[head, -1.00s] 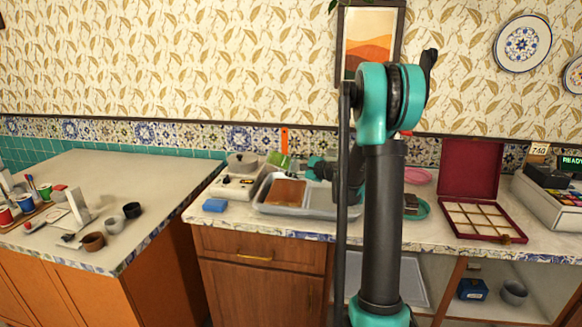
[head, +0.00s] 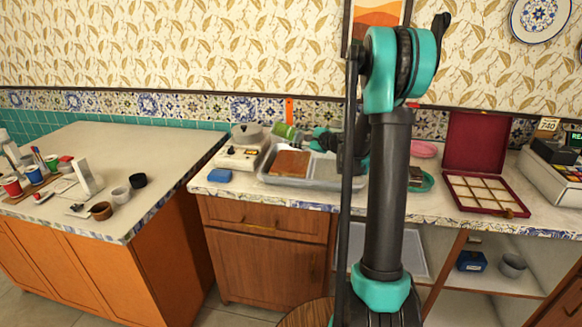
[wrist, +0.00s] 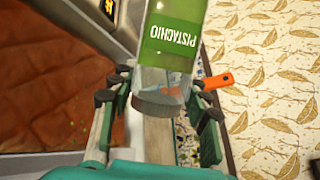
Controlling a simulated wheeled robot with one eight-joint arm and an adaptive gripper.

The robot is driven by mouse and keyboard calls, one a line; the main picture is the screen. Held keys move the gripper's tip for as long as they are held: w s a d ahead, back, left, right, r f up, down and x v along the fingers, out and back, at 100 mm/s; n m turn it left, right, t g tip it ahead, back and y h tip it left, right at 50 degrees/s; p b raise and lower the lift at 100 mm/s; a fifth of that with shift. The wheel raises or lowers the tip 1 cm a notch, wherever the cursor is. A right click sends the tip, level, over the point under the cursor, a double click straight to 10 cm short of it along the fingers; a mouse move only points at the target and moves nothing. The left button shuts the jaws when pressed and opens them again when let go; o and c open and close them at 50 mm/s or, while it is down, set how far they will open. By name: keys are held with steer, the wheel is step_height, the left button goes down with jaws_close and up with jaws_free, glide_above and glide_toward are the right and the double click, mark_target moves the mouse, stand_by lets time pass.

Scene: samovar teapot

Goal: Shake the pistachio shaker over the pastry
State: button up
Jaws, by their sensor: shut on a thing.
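The pistachio shaker is a clear container with a green label; it shows in the wrist view (wrist: 178,38) and in the head view (head: 287,131). My gripper (wrist: 160,96) is shut on it, with a finger on each side near its grey end. In the head view my gripper (head: 321,139) is at the shaker's right, and the shaker is tilted above the back of the tray. The pastry (head: 291,163) is a flat brown slab in the left part of the grey tray (head: 335,183). It also fills the left of the wrist view (wrist: 50,80).
A white scale (head: 239,157), a pot (head: 246,133) and a blue block (head: 219,176) are left of the tray. An orange-handled tool (head: 289,109) stands up against the tiles behind. An open maroon box (head: 480,140) is at the right.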

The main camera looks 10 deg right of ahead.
steer(key=shift+r, duration=1.25)
steer(key=shift+f, duration=1.25)
steer(key=shift+w+a, duration=0.3)
steer(key=shift+a, duration=0.8)
steer(key=shift+w+a, duration=0.3)
steer(key=shift+a, duration=0.75)
steer(key=shift+w+a, duration=0.3)
steer(key=shift+a, duration=0.8)
